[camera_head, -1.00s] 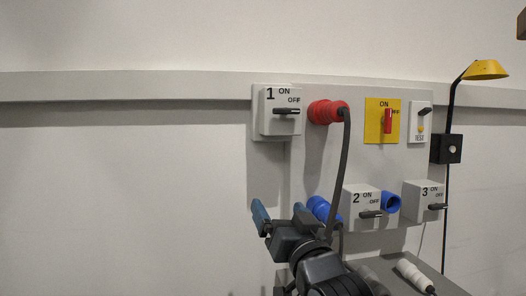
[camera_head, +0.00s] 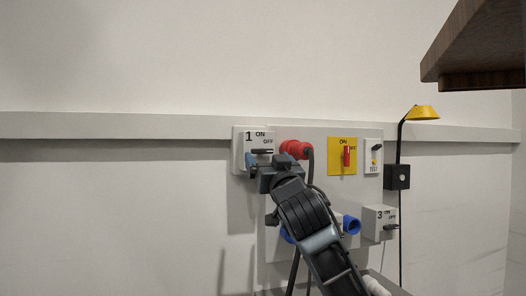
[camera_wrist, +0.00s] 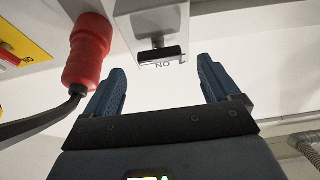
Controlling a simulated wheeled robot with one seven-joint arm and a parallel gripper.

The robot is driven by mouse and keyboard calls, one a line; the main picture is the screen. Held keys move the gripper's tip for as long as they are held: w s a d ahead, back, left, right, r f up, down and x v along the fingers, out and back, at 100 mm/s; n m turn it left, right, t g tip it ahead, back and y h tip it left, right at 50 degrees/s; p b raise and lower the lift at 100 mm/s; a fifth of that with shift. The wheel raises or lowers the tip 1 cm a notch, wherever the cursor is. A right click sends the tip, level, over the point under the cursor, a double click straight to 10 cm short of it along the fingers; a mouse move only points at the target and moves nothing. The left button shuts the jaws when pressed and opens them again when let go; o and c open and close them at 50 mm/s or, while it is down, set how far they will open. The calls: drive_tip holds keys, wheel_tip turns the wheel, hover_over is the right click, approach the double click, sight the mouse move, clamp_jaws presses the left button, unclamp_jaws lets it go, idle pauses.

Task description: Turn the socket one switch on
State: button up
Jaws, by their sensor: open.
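The socket one switch (camera_head: 244,162) is a pale box marked 1, ON and OFF at the panel's upper left. Its black handle (camera_head: 262,151) lies horizontal, pointing right toward OFF. My gripper (camera_head: 267,166) is open and empty, just below the handle in the head view. In the wrist view the handle appears between the two blue fingers (camera_wrist: 161,68), around their tips; I see no contact. The gripper hides the box's lower right part.
A red plug (camera_head: 297,148) with a hanging black cable is close right of box 1; it also shows beside the left finger (camera_wrist: 88,50). A yellow switch plate (camera_head: 336,166) and box 3 (camera_head: 374,222) are farther right. A wooden slab (camera_head: 480,50) overhangs at upper right.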

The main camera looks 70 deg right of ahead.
sight(263, 152)
drive_tip(key=shift+p+x, duration=0.45)
drive_tip(key=shift+x, duration=1.45)
drive_tip(key=shift+c, duration=0.4)
drive_tip(key=c, duration=1)
